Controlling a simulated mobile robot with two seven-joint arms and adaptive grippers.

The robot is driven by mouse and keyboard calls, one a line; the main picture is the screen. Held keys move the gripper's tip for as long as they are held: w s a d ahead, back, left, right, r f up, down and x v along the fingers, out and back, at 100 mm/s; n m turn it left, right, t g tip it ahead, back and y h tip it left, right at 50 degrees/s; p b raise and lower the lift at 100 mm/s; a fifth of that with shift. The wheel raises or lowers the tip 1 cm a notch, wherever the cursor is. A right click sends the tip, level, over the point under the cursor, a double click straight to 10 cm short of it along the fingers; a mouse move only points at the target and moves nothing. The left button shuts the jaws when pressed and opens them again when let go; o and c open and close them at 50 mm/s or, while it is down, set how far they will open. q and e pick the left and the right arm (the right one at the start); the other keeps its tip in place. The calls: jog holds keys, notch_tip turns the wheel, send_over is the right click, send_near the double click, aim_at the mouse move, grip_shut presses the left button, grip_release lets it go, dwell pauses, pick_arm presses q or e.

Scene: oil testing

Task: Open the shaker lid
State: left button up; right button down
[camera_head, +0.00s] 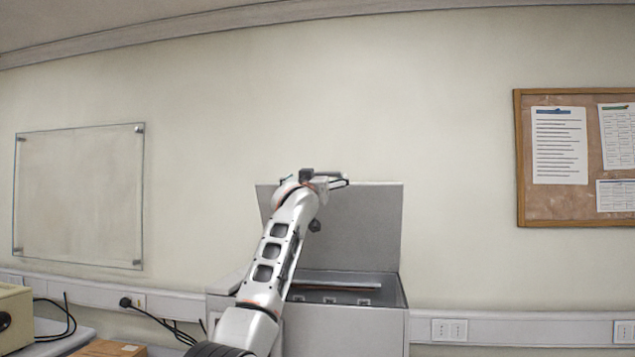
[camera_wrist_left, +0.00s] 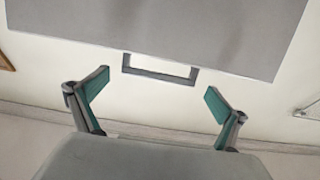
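The shaker (camera_head: 345,328) is a grey box at the lower middle of the head view. Its lid (camera_head: 372,228) stands raised, close to upright, behind the open top, and part of the interior shows. My left arm reaches up across the lid, and my left gripper (camera_head: 328,180) is at its top edge. In the left wrist view the lid (camera_wrist_left: 165,30) fills the upper part, with a dark handle (camera_wrist_left: 160,70) on its edge. My left gripper (camera_wrist_left: 157,95) is open, its fingers on either side of the handle and apart from it. My right gripper is not in view.
A beige device (camera_head: 14,318) and a cardboard box (camera_head: 108,348) are at the lower left, with black cables (camera_head: 160,315) beside them. A glass board (camera_head: 78,197) and a cork board (camera_head: 575,158) hang on the wall. The space right of the shaker looks clear.

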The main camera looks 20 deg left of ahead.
pick_arm(q)
jog(key=v, duration=1.2)
dwell(0.3)
jog(key=shift+f, duration=0.2)
dwell(1.3)
